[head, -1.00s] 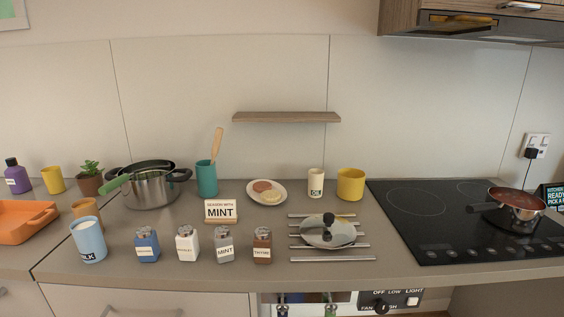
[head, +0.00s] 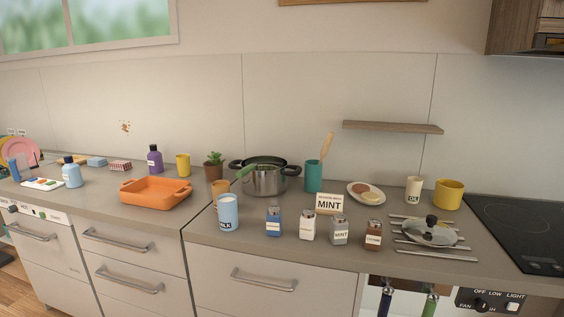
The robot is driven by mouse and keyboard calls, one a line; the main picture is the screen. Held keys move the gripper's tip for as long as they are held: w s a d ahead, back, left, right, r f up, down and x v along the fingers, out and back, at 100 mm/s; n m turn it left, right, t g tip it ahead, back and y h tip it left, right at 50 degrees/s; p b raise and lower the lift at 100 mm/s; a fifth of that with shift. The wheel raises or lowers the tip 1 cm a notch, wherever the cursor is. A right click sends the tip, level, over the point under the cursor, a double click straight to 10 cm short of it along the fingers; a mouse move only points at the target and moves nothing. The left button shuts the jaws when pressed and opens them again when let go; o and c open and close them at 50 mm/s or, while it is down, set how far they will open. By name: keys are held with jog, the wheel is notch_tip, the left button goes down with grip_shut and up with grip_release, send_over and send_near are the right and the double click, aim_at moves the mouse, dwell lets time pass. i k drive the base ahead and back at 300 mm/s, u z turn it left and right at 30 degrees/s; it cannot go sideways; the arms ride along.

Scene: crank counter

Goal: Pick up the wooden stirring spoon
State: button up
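The wooden stirring spoon (head: 327,146) stands tilted in a teal cup (head: 313,177) at the back of the counter. Its light wooden handle sticks up and leans to the right. The lower end is hidden inside the cup. The cup stands just right of a steel pot (head: 264,180) and left of a plate with food. My gripper is not in view.
In front stand a "MINT" sign (head: 328,204), several labelled shakers (head: 307,225) and a milk cup (head: 228,211). A wooden shelf (head: 393,127) is on the wall to the right. A lid (head: 428,232) rests on metal bars. An orange dish (head: 155,193) is left.

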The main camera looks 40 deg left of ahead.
aim_at(328, 140)
jog(key=u, duration=0.15)
jog(key=i, duration=0.35)
jog(key=u, duration=1.1)
jog(key=k, duration=0.35)
jog(key=u, duration=0.9)
jog(key=i, duration=1.6)
jog(key=z, duration=0.65)
